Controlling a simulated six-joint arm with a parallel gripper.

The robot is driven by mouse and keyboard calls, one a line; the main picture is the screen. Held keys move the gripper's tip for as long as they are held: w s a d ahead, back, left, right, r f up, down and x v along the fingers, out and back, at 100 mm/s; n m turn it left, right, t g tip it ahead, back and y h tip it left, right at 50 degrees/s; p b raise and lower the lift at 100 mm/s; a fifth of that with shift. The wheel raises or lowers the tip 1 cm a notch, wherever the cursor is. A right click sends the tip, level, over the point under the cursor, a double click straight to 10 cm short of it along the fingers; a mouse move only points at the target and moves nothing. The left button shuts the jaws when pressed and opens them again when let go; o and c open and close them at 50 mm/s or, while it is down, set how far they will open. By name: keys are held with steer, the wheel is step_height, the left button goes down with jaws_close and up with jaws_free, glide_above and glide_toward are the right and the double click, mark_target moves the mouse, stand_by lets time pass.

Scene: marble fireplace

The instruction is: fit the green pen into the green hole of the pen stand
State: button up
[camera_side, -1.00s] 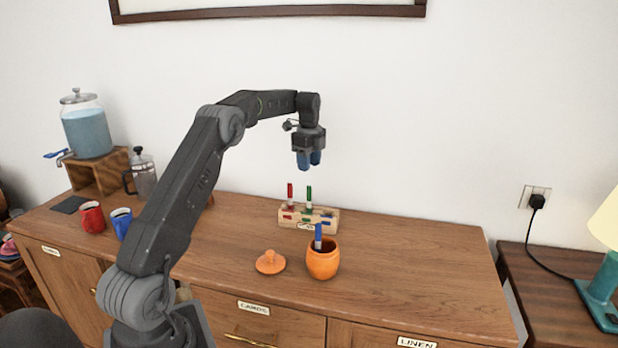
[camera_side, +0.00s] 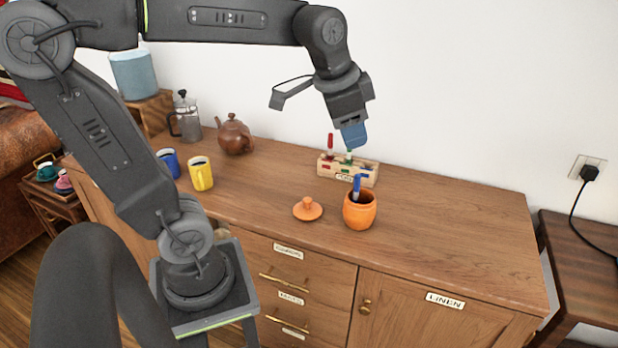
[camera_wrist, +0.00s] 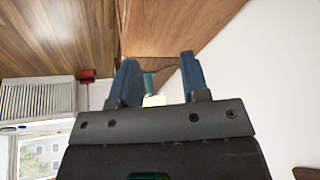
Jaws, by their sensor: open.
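The pen stand (camera_side: 330,168) is a pale wooden block with coloured marks, at the back of the wooden cabinet top. The green pen (camera_side: 349,158) stands upright at the middle of the stand, near a green mark. Its top is hidden by my gripper, and its hole is too small to make out. A red pen (camera_side: 330,143) stands to its left. My gripper (camera_side: 354,137) has blue fingers and overlaps the green pen's top in the side view. The wrist view shows the fingers (camera_wrist: 157,85) apart with no pen between them.
An orange pot (camera_side: 361,212) holding a blue pen (camera_side: 357,184) stands in front of the stand, with its orange lid (camera_side: 308,209) beside it. A yellow mug (camera_side: 201,174), a blue mug (camera_side: 168,162) and a brown teapot (camera_side: 234,136) are left. The cabinet top is clear at right.

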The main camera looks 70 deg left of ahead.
steer(key=s+d+f+n+t, duration=0.1)
steer(key=s+d+f+n, duration=0.2)
steer(key=s, duration=0.6)
step_height(320, 180, down, 2)
steer(key=shift+s+d+f+h, duration=0.15)
steer(key=shift+s+d+h, duration=0.15)
steer(key=shift+d, duration=0.55)
